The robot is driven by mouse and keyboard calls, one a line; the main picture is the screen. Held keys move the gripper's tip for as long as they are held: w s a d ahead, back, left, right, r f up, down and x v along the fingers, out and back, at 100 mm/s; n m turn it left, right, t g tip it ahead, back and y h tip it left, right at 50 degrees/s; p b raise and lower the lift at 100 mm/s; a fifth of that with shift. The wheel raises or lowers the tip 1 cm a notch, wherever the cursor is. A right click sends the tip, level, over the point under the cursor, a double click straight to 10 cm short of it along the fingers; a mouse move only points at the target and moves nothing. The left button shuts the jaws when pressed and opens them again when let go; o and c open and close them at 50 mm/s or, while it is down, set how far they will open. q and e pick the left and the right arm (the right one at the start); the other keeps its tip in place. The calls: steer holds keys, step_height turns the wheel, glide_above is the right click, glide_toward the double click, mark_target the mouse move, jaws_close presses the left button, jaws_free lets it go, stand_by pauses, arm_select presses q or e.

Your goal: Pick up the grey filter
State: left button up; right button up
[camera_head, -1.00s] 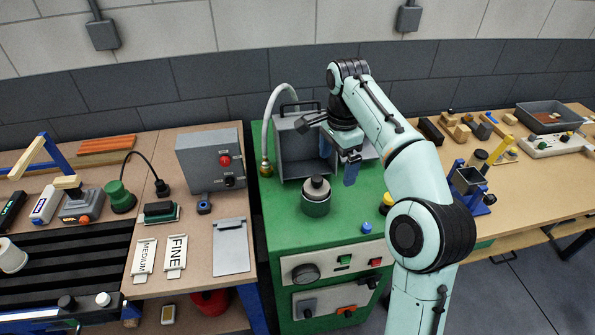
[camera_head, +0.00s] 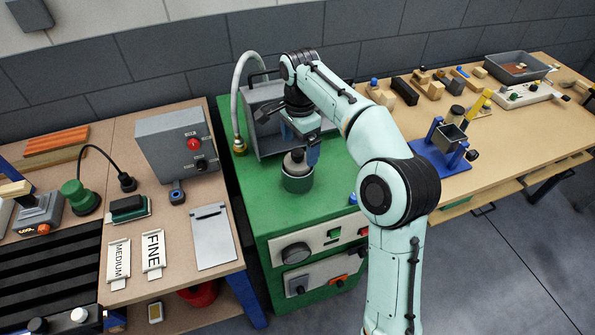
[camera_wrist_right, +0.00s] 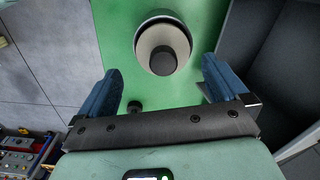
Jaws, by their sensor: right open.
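The grey filter (camera_head: 295,163) is a light grey round piece with a dark knob on top. My right gripper (camera_head: 291,137) is open and empty, with blue fingers. It is close behind and above the filter, and one finger overlaps the filter's right edge in the head view. I cannot tell whether they touch. My left gripper is out of view.
An open grey metal box (camera_head: 265,136) stands on the green machine (camera_head: 262,205) behind my gripper, with a pale hose (camera_head: 237,105) beside it. A grey control box (camera_head: 180,143) is on the left bench. A blue-based stand (camera_head: 446,150) is on the right bench.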

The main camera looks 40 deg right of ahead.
mark_target(298, 151)
steer(key=f, duration=0.4)
steer(key=shift+w+f+b, duration=0.2)
steer(key=shift+f+b, duration=0.1)
steer(key=shift+b, duration=0.1)
steer(key=shift+a, duration=0.1)
steer(key=shift+r, duration=0.1)
steer(key=c, duration=1.3)
